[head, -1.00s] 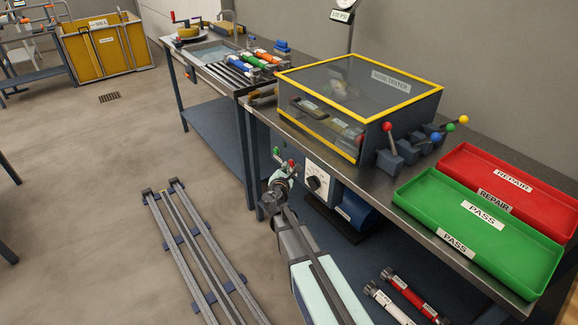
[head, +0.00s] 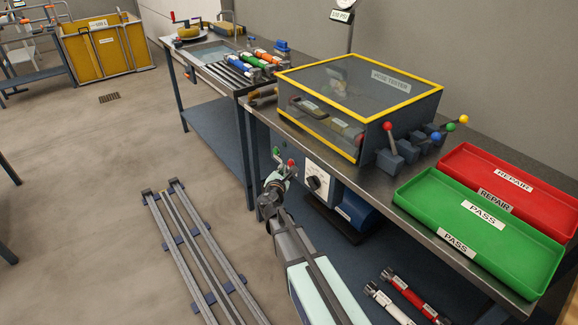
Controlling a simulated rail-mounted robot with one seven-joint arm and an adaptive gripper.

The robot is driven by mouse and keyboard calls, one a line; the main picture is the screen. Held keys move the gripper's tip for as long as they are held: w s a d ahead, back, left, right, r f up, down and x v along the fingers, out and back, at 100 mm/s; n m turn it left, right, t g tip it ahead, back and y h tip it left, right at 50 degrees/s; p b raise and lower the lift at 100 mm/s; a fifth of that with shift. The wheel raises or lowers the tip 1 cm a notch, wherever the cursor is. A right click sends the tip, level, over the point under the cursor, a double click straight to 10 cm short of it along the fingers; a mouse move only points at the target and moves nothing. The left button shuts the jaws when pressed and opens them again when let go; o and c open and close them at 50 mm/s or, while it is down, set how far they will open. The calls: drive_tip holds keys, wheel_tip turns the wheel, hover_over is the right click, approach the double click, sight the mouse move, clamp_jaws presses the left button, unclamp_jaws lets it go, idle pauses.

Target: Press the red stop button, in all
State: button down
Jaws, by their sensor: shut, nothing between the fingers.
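The red stop button (head: 291,162) is a small red knob on the front of the bench, below the tester box and left of a white dial. A green button (head: 276,150) sits to its upper left. My gripper (head: 281,170) is shut and empty, close in front of the two buttons and just left of the red one. The red button shows at the gripper's right side. I cannot tell whether they touch.
The white dial (head: 316,177) and a blue motor housing (head: 357,211) are right of the buttons. The tester box (head: 365,95) with a yellow-edged lid stands above, with levers (head: 390,150) beside it. Floor rails (head: 188,240) lie at lower left.

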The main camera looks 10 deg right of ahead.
drive_tip(key=shift+a, duration=0.1)
drive_tip(key=a, duration=0.1)
drive_tip(key=s+a, duration=0.1)
drive_tip(key=a, duration=0.1)
drive_tip(key=s+a, duration=0.1)
drive_tip(key=shift+a+b, duration=0.25)
drive_tip(key=shift+b, duration=0.05)
idle(0.4)
idle(0.5)
